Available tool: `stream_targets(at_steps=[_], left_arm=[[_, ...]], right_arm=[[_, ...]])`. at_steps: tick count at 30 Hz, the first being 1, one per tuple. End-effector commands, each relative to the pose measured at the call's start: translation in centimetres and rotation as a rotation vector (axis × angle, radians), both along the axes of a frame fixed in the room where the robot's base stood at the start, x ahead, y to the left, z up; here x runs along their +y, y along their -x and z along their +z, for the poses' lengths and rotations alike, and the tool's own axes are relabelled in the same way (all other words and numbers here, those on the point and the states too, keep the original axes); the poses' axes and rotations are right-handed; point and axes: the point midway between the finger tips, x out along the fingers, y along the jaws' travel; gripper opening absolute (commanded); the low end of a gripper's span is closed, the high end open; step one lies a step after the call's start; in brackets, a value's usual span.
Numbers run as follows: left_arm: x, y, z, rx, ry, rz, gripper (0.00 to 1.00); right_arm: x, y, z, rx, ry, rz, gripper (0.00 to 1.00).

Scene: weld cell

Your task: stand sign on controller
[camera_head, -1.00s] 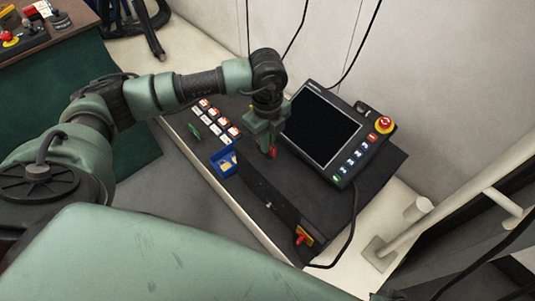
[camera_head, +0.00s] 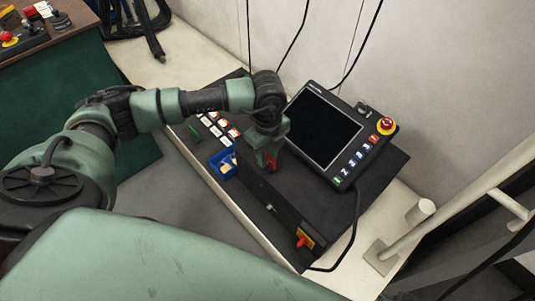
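The controller is a black box (camera_head: 352,207) on a pale ledge. A pendant with a dark screen (camera_head: 323,128) lies on its top, and a red and yellow switch (camera_head: 304,239) is on its front side. My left gripper (camera_head: 268,160) points down over the box, left of the pendant. No sign can be made out clearly. My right gripper is out of view.
A blue bin (camera_head: 223,166) with small pieces sits left of the gripper, near several red and white tags (camera_head: 222,127) and a green piece (camera_head: 194,133). A black cable runs off the pendant. A wall stands behind, and a pale rail (camera_head: 455,218) is at right.

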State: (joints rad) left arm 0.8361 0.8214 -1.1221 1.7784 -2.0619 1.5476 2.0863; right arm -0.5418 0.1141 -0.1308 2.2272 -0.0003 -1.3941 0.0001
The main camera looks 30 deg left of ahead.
Motion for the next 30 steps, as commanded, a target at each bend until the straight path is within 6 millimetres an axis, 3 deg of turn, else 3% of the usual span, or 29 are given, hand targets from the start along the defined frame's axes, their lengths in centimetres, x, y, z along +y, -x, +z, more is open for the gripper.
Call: stream_targets(at_steps=[12, 24, 30], left_arm=[[0.0, 0.0, 0.6, -0.001, 0.000, 0.000, 0.28], [0.0, -0.1, 8.9, -0.005, 0.002, 0.000, 0.28], [0.0, -0.1, 11.6, -0.003, 0.001, 0.000, 0.28]], right_arm=[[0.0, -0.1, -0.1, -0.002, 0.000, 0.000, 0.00], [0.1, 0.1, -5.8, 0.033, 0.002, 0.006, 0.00], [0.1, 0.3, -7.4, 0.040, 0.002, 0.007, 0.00]])
